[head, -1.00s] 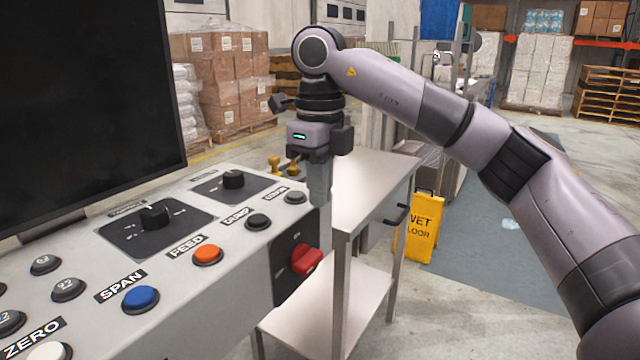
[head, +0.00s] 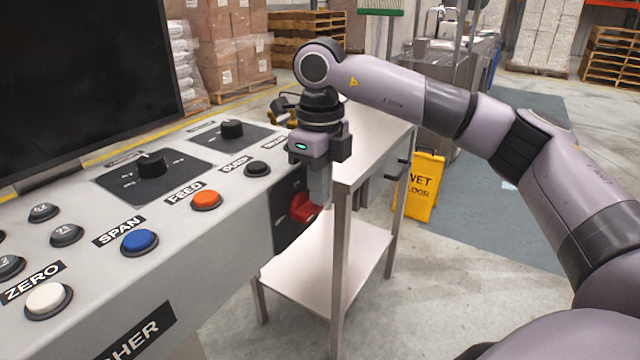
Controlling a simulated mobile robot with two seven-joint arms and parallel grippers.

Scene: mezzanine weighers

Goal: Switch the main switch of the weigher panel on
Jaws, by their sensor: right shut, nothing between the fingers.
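The weigher panel (head: 215,245) is a light grey console at the left. Its main switch, a red rotary handle (head: 301,208) on a dark plate (head: 284,222), sits on the panel's right end face. My right gripper (head: 320,200) points down just in front of the red handle, with its fingers closed and empty. The fingers cover part of the handle, and I cannot tell whether they touch it. The handle's exact angle is partly hidden. My left gripper is out of view.
The panel top carries black knobs (head: 152,165), an orange button (head: 206,200) and a blue button (head: 139,240). A dark screen (head: 85,80) stands behind. A metal cart (head: 365,160) stands close to the right of the switch. A yellow wet-floor sign (head: 424,188) is beyond it.

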